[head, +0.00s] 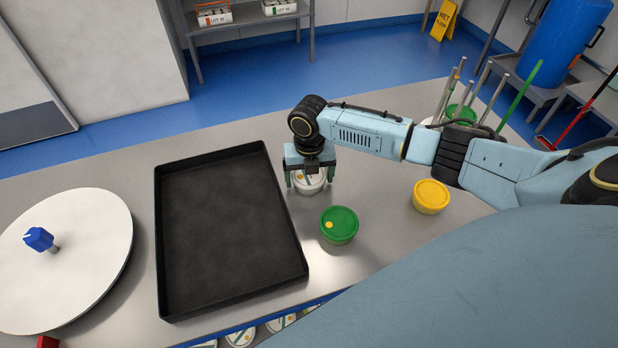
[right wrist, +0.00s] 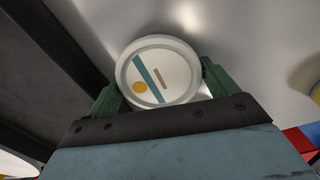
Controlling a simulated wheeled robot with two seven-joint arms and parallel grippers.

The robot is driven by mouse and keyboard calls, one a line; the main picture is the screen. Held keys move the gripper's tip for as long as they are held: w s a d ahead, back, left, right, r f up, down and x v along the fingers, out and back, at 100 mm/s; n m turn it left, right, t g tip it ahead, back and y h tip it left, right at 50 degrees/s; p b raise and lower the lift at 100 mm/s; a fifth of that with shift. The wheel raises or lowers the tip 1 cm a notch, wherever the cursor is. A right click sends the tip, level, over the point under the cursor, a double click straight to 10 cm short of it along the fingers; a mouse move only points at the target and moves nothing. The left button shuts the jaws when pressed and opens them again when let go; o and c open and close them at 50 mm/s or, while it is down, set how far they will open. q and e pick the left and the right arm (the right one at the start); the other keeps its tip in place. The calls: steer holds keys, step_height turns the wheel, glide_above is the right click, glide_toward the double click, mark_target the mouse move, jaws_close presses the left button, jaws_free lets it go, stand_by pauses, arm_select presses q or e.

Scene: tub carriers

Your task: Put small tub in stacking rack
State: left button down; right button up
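A small tub with a white lid (head: 309,184) stands on the steel table just right of the black tray. My right gripper (head: 311,181) points down over it, with its green fingers on either side of the tub. In the right wrist view the white lid (right wrist: 160,72), with a teal stripe and a yellow dot, lies between the open fingers (right wrist: 161,88); firm contact is not evident. A rack of upright metal rods (head: 463,92) stands at the table's far right, with a green tub (head: 460,113) among the rods; its base is partly hidden by my arm. My left gripper is out of view.
A green-lidded tub (head: 339,224) and a yellow-lidded tub (head: 431,196) stand on the table near my right arm. The large black tray (head: 161,240) is empty. A white round disc (head: 90,270) with a blue knob is at the left.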

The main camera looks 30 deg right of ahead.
mark_target(304, 177)
steer(key=c, duration=0.8)
steer(key=shift+o, duration=0.2)
step_height(304, 177, up, 10)
steer(key=shift+r, duration=0.1)
steer(key=s+a+r+m+b, duration=0.2)
steer(key=a+m, duration=0.2)
steer(key=m, duration=1.1)
steer(key=s+a+r+m+b, duration=0.2)
steer(key=a+r+m+b, duration=0.1)
steer(key=m, duration=1.3)
steer(key=shift+s+a, duration=0.35)
steer(key=shift+a, duration=0.55)
